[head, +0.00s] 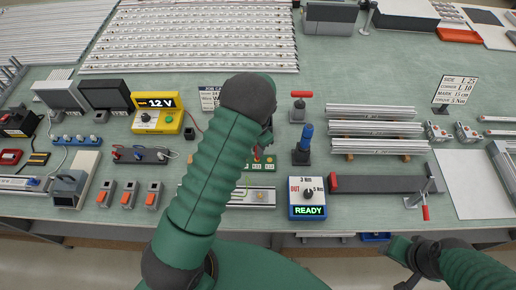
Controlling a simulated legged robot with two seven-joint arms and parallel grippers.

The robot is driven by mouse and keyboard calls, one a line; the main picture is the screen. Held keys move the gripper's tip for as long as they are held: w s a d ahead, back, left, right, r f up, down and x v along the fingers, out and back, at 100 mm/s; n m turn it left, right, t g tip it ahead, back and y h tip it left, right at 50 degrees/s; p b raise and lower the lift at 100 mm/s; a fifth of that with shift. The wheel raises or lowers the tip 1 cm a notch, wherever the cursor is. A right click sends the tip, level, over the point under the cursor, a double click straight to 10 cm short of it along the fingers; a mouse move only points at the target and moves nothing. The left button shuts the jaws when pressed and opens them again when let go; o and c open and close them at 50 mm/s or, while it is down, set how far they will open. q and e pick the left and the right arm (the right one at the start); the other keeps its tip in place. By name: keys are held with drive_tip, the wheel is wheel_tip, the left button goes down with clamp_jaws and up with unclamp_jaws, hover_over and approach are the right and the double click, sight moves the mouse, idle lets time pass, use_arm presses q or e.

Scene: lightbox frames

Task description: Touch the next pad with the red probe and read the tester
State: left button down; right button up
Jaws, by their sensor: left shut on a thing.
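My left arm crosses the middle of the head view, and its gripper (266,140) is mostly hidden behind its own dark wrist. It is shut on what looks like the red probe (257,154), of which only a small red bit shows below the fingers. Below it lies a light strip (262,196) with small yellowish spots, partly covered by my arm. I cannot tell whether the probe touches a pad. The yellow tester (158,113) at the left reads "12 V". My right gripper (402,253) is low at the right, off the table's front edge; its jaws are unclear.
A blue-and-white box (307,199) reading "READY" stands right of the strip, with a blue-handled tool (304,145) behind it. A dark red-ended bar (378,184) lies further right. Open green mat (350,70) lies further back.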

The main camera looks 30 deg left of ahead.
use_arm(q)
wheel_tip(320, 180, up, 2)
drive_tip(key=shift+r+p, duration=0.1)
drive_tip(key=shift+p, duration=1.05)
wheel_tip(320, 180, up, 4)
drive_tip(key=p, duration=0.3)
